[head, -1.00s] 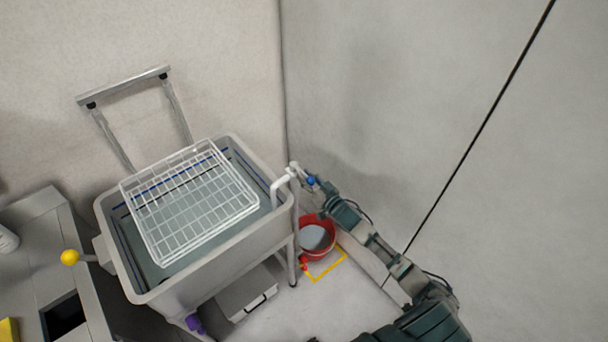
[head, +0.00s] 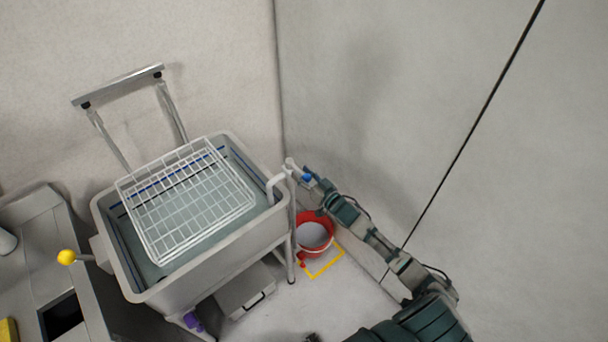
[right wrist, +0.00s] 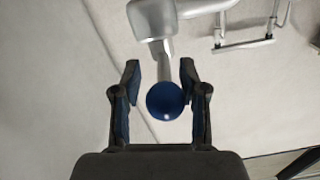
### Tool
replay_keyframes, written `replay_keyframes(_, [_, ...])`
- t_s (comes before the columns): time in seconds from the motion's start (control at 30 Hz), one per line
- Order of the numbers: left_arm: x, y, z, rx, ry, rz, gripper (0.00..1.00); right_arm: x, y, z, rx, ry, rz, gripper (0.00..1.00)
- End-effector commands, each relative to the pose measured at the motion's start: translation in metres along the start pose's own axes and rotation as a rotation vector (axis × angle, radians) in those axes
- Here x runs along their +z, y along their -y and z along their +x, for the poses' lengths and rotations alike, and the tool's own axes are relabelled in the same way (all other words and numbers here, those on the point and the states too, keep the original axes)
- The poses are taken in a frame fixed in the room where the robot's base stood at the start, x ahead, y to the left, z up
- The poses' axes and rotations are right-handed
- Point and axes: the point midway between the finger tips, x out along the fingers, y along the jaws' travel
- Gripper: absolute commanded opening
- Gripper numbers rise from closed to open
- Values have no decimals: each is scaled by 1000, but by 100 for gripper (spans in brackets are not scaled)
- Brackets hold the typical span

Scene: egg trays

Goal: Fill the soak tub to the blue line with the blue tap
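The grey soak tub (head: 215,252) stands on a wheeled frame at left in the head view. Blue and dark lines run along its inner walls; grey-green water seems to lie below the blue line (head: 150,188). A white wire basket (head: 237,214) sits over the tub. The white tap spout (head: 274,182) hangs over its right rim. The blue tap's round knob (right wrist: 165,101) sits between the fingers of my right gripper (right wrist: 160,88), with gaps on both sides. The right gripper (head: 312,180) is at the tap in the head view. A dark tip at the bottom edge may be my left gripper (head: 312,338).
A red bucket (head: 301,246) stands on the floor below the tap, beside yellow floor tape (head: 326,268). A grey box (head: 240,296) sits under the tub. A yellow ball-topped lever (head: 67,257) stands left of the tub. Walls close in behind and right.

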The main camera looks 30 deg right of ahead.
Motion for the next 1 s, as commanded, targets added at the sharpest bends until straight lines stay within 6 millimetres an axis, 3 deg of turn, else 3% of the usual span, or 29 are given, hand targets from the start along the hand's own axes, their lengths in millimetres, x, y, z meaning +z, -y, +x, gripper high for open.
replay_keyframes(0.33, [2, 2, 0, -3, 2, -1, 0, 1, -1, -8, -1, -1, 2, 42])
replay_keyframes(0.8, [1, 1, 0, -1, 1, 0, 0, 3, 0, -99, -1, 3, 2, 42])
replay_keyframes(1.0, [1, 1, 0, 0, 1, 0, 0, 1, 1, -117, 0, 1, 0, 42])
